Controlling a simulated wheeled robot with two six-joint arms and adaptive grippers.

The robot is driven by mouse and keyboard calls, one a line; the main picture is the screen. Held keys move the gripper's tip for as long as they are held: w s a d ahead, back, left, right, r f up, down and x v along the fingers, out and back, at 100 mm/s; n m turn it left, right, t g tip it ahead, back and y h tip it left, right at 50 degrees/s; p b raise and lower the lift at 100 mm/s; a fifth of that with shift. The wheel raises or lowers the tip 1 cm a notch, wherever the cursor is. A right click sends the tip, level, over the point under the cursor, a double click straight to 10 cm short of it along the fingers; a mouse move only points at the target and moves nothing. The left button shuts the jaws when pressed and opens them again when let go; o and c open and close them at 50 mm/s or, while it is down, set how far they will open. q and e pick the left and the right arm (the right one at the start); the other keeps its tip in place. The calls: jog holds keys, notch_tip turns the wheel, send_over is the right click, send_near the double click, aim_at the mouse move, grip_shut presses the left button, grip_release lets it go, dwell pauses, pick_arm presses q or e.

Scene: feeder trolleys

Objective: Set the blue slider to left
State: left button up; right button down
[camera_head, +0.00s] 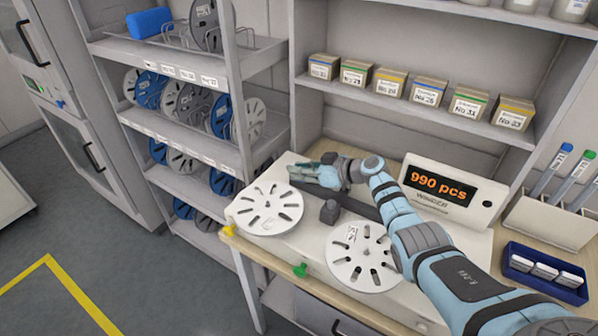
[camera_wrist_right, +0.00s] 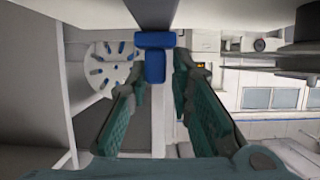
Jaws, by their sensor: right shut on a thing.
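The winder is a white machine (camera_head: 288,167) with a display (camera_head: 440,188) reading "990 pcs". My right gripper (camera_head: 308,174) reaches over its rear left part, near the left end of a dark bar. In the right wrist view, a blue slider (camera_wrist_right: 154,68) shows as blue blocks between the fingertips of my right gripper (camera_wrist_right: 156,66). The gripper is shut on it. The slider is hidden by the fingers in the head view, so its position along its track cannot be told there. My left gripper is not in view.
Two white slotted reels, left (camera_head: 268,208) and right (camera_head: 361,257), lie on the machine, with a dark block (camera_head: 330,211) between them. A green knob (camera_head: 300,270) is on the front edge. A reel rack (camera_head: 190,140) stands left; a blue tray (camera_head: 545,272) lies right.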

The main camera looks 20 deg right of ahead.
jog(key=shift+w+r, duration=0.25)
jog(key=shift+r, duration=0.15)
jog(key=c, duration=1.7)
grip_release()
jog(key=shift+o, duration=0.7)
jog(key=shift+w+a+f, duration=0.2)
jog(key=shift+w+f, duration=0.25)
jog(key=shift+w, duration=0.05)
jog(key=v, duration=1.2)
jog(key=shift+a, duration=0.1)
